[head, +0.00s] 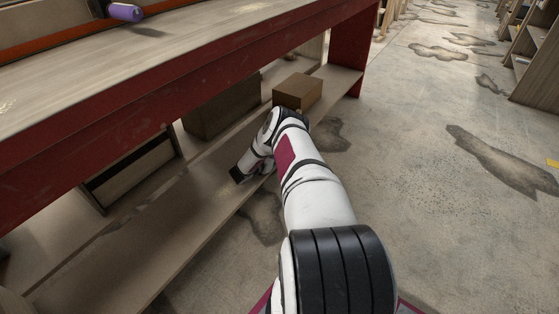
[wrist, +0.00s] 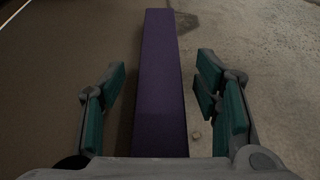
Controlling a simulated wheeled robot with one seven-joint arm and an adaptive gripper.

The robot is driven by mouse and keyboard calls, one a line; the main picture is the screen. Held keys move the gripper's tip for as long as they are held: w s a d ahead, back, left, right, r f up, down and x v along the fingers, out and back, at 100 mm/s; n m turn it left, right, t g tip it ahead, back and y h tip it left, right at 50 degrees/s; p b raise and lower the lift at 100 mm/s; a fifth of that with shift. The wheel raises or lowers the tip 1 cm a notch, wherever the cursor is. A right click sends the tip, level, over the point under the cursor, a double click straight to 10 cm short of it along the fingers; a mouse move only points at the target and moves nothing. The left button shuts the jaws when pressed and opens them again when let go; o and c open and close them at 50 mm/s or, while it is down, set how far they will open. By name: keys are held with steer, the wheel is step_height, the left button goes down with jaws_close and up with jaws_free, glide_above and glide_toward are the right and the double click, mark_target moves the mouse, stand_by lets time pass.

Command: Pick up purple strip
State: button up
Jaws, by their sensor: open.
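The purple strip (wrist: 161,85) is a long, straight, dark purple bar. In the wrist view it runs from the far edge down to between my fingers. My gripper (wrist: 160,72) is open, with one teal-padded finger on each side of the strip and a gap on both sides. The strip's near end is hidden behind the gripper body. In the head view my gripper (head: 240,173) is a small dark shape over the lower shelf (head: 185,215) of the workbench. I cannot make out the strip there.
The red-edged workbench top (head: 170,45) overhangs the lower shelf. A purple cylindrical object (head: 126,12) lies on the top at the upper left. A cardboard box (head: 298,91) and a darker box (head: 222,108) stand on the shelf. The stained floor (head: 430,220) on the right is clear.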

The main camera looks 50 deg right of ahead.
steer(key=shift+d+f, duration=0.1)
steer(key=shift+d, duration=0.2)
steer(key=c, duration=1.3)
